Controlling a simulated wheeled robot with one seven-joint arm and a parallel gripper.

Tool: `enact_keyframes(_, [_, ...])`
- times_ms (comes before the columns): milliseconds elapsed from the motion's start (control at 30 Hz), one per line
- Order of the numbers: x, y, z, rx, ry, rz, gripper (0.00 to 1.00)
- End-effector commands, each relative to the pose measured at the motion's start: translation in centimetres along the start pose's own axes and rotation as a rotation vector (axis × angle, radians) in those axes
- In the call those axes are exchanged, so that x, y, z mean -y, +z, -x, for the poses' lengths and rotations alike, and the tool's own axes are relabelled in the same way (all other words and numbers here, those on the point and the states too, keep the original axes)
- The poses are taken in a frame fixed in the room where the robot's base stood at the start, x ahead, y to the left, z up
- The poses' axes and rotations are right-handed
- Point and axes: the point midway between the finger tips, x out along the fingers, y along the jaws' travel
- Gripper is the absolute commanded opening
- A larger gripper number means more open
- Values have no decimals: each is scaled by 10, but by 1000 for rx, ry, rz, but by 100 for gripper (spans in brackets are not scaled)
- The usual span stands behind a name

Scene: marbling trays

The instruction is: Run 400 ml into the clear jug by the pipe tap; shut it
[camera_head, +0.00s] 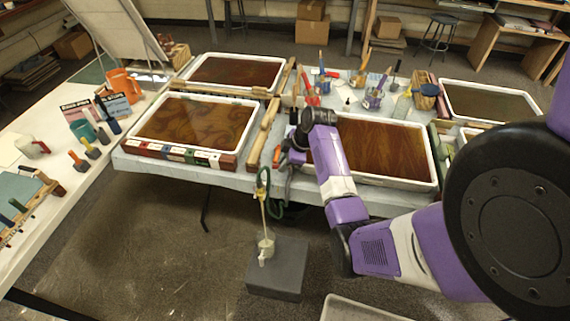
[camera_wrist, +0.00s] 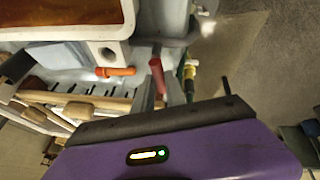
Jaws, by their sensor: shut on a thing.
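The clear jug (camera_head: 266,249) stands upright on a dark grey block (camera_head: 278,272) on the floor. A green hose (camera_head: 262,180) hangs at the table's front edge above it. A thin pale line, which looks like running liquid, drops from there into the jug. The level inside is too small to read. My gripper (camera_head: 291,158) is at the table edge, right of the hose. In the wrist view, my gripper (camera_wrist: 160,92) is shut on a red lever (camera_wrist: 157,74). A brass and green fitting (camera_wrist: 190,76) is close beside it. The jug is not seen in the wrist view.
Trays of brown liquid, such as the front left one (camera_head: 195,125) and front right one (camera_head: 375,150), cover the table. An orange-handled part (camera_wrist: 115,72) is near my fingers. A pale bin (camera_head: 355,308) is on the floor. Floor left of the block is clear.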

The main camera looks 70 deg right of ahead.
Motion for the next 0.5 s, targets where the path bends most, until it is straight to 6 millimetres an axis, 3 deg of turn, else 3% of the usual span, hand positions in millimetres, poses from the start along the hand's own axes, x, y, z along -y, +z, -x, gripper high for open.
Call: enact_keyframes(500, [-5, 1, -1, 41, 82, -195, 0])
